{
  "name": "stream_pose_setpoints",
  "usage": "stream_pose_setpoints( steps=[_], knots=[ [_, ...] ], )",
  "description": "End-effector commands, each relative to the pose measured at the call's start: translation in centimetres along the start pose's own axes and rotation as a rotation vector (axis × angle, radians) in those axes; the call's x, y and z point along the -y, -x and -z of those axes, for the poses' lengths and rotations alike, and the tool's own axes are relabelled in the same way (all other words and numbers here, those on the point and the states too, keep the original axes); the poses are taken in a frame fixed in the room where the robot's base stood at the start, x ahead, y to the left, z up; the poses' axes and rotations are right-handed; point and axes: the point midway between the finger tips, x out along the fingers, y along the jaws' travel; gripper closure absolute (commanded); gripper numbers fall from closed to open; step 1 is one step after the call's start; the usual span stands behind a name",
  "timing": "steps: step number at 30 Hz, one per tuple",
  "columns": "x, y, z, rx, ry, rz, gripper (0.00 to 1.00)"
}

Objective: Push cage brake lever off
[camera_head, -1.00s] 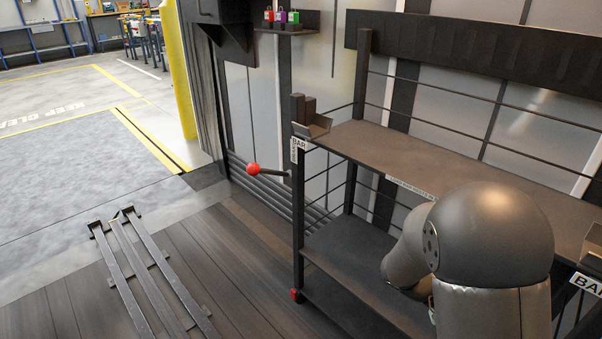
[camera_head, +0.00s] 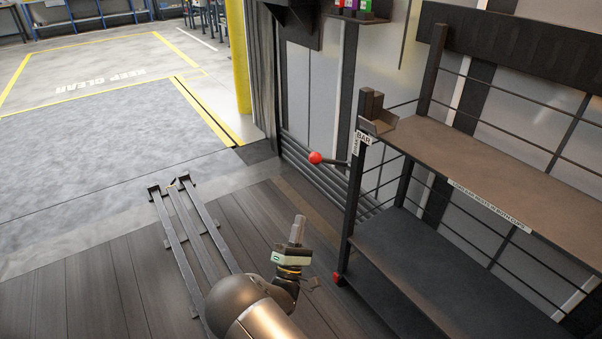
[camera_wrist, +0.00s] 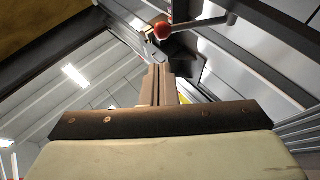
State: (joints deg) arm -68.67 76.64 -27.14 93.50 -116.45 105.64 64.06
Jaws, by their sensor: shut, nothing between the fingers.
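The brake lever is a dark rod with a red ball knob (camera_head: 316,158), sticking out to the left from the cage's (camera_head: 352,205) near-left post in the head view. My gripper (camera_head: 298,222) is shut and empty, below and a little left of the knob, apart from it, with its fingers pointing up. In the wrist view the shut fingers (camera_wrist: 158,75) point toward the red knob (camera_wrist: 162,31), which shows beyond their tips near the top. The lever rod (camera_wrist: 200,24) runs right from the knob.
A second red knob (camera_head: 337,278) sits low on the cage post. Metal rails (camera_head: 190,225) lie on the dark floor to the left. Cage shelves (camera_head: 450,165) fill the right side. The floor between rails and cage is mostly clear.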

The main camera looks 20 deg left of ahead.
Motion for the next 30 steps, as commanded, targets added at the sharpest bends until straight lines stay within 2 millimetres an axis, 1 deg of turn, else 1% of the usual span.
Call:
stream_pose_setpoints(
  steps=[9,11,14,17,27,30],
  knots=[
    [0.0,-0.1,0.0,0.0,0.0,0.0,1.0],
    [0.0,-0.3,0.0,0.001,0.0,0.0,1.0],
    [0.1,-1.3,0.0,0.003,0.0,0.0,1.0],
    [0.1,-3.0,-0.1,0.004,0.0,-0.001,1.0],
    [0.2,-10.1,-0.1,0.005,0.0,0.0,1.0],
    [0.2,-11.7,0.0,0.004,0.0,0.0,1.0]
  ],
)
